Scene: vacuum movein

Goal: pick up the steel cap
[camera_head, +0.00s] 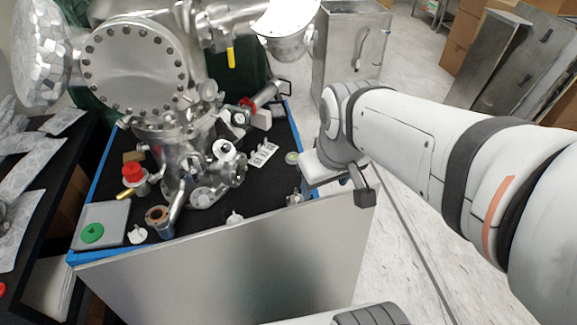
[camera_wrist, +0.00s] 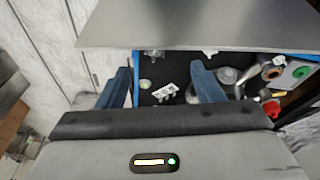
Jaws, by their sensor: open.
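A small grey metallic piece (camera_head: 295,198), which may be the steel cap, sits at the front right edge of the black table top. It also shows near the table edge in the wrist view (camera_wrist: 153,53); its exact shape is too small to tell. My gripper (camera_wrist: 161,68) is open, with its two blue fingers spread and nothing between them. It hangs over the right front corner of the table, above and apart from the small pieces. In the head view my wrist hides most of the fingers.
A large steel vacuum chamber (camera_head: 135,65) fills the table's back left. A white strip (camera_head: 262,154), a green-topped round lid (camera_head: 291,158), a white knob (camera_head: 234,218) and a copper-ringed flange (camera_head: 157,215) lie around. A green disc (camera_head: 92,233) rests on a grey box.

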